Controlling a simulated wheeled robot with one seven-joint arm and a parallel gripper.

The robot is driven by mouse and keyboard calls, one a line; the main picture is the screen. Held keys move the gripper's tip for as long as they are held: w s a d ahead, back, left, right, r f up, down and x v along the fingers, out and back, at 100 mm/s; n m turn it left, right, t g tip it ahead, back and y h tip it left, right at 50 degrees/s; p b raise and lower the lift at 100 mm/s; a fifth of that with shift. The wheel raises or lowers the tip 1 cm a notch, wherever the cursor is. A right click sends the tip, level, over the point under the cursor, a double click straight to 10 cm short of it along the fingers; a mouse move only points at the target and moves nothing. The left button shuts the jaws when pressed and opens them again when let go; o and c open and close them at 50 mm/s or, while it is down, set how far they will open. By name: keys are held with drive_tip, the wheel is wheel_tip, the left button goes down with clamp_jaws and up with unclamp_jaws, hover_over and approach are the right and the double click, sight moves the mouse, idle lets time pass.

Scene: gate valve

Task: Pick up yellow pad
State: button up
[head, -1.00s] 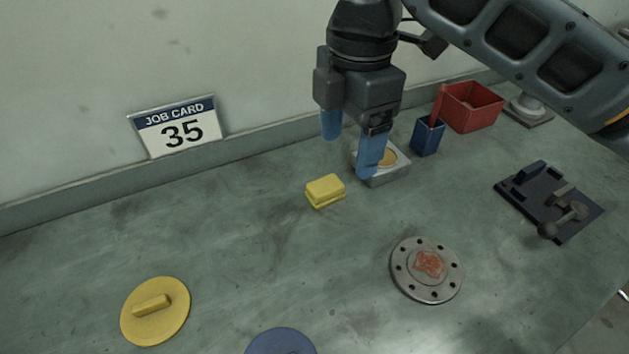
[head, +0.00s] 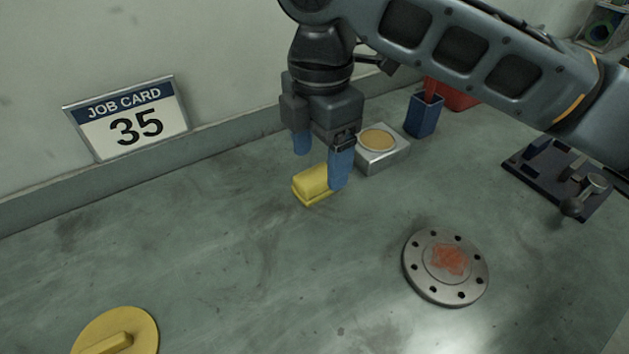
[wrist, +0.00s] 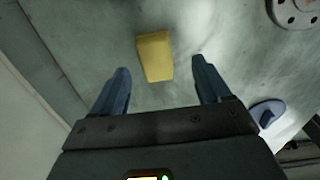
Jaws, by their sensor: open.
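The yellow pad (head: 313,184) is a small block lying on the bench, near the middle of the head view. In the wrist view the yellow pad (wrist: 155,57) lies just beyond the fingertips, between their lines. My gripper (head: 320,167) is open, with blue fingers pointing down above the pad. In the head view one finger covers the pad's right end. In the wrist view my gripper (wrist: 160,75) has nothing between its fingers. I cannot tell how high the fingertips are above the pad.
A metal box with a tan round top (head: 381,155) stands close right of the pad. Behind it are a blue holder (head: 424,116) and a red bin (head: 456,96). A bolted flange (head: 445,267) and a yellow disc (head: 119,335) lie nearer. A job card (head: 128,118) leans at the wall.

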sight(315, 175)
drive_tip(key=f, duration=0.4)
drive_tip(key=shift+w+a+f, duration=0.15)
drive_tip(key=shift+a+f, duration=0.1)
drive_tip(key=shift+f, duration=0.15)
drive_tip(key=shift+c, duration=0.3)
drive_tip(key=c, duration=1.1)
drive_tip(key=shift+o, duration=0.2)
drive_tip(key=shift+r, duration=0.1)
drive_tip(key=shift+r, duration=0.45)
drive_tip(key=r, duration=0.2)
drive_tip(key=d+r, duration=0.1)
drive_tip(key=shift+r, duration=0.35)
drive_tip(key=s+d+r, duration=0.5)
drive_tip(key=d+r, duration=0.1)
drive_tip(key=d, duration=0.3)
drive_tip(key=shift+d+r, duration=0.15)
drive_tip(key=shift+d, duration=0.1)
